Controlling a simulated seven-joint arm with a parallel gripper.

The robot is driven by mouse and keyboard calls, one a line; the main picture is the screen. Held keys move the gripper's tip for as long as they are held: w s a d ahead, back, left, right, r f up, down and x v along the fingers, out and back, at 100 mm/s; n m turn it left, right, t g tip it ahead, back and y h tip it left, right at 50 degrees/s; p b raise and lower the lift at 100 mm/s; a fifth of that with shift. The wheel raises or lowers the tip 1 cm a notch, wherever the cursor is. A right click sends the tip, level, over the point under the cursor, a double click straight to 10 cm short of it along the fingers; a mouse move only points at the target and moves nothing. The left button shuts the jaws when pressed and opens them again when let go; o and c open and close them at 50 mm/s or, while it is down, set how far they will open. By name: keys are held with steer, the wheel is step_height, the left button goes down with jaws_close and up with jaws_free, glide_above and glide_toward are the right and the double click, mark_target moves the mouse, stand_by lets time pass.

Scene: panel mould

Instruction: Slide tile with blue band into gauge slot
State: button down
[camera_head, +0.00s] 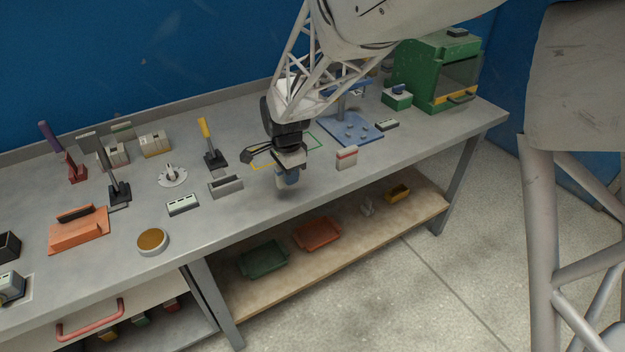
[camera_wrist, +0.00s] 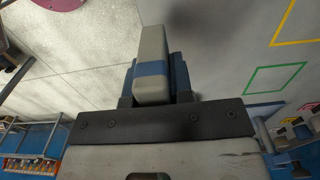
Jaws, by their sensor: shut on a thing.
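My gripper (camera_head: 287,178) is shut and holds a tile above the grey bench, near its front edge. In the wrist view, the pale grey tile with the blue band (camera_wrist: 151,69) sits between the dark blue fingers of my gripper (camera_wrist: 155,85) and sticks out past their tips. In the head view the fingers mostly hide the tile. A grey block with a long groove (camera_head: 226,187), which looks like the gauge slot, stands on the bench to the left of my gripper, apart from the tile.
A tile with a red band (camera_head: 347,157) stands on the bench to the right. A white block with dark openings (camera_head: 183,204) lies left of the grooved block. A black-based yellow-handled tool (camera_head: 213,154) stands behind it. A blue plate (camera_head: 350,131) lies farther right.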

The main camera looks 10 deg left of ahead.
steer(key=a+r, duration=0.2)
steer(key=a, duration=0.7)
steer(key=a+r, duration=0.2)
steer(key=a, duration=0.8)
steer(key=shift+s+a, duration=0.25)
steer(key=shift+f, duration=0.25)
steer(key=shift+f, duration=2.7)
steer(key=shift+f, duration=1.25)
steer(key=c, duration=0.9)
jaws_free()
steer(key=shift+r, duration=0.1)
steer(key=shift+r, duration=3.8)
steer(key=shift+d, duration=0.1)
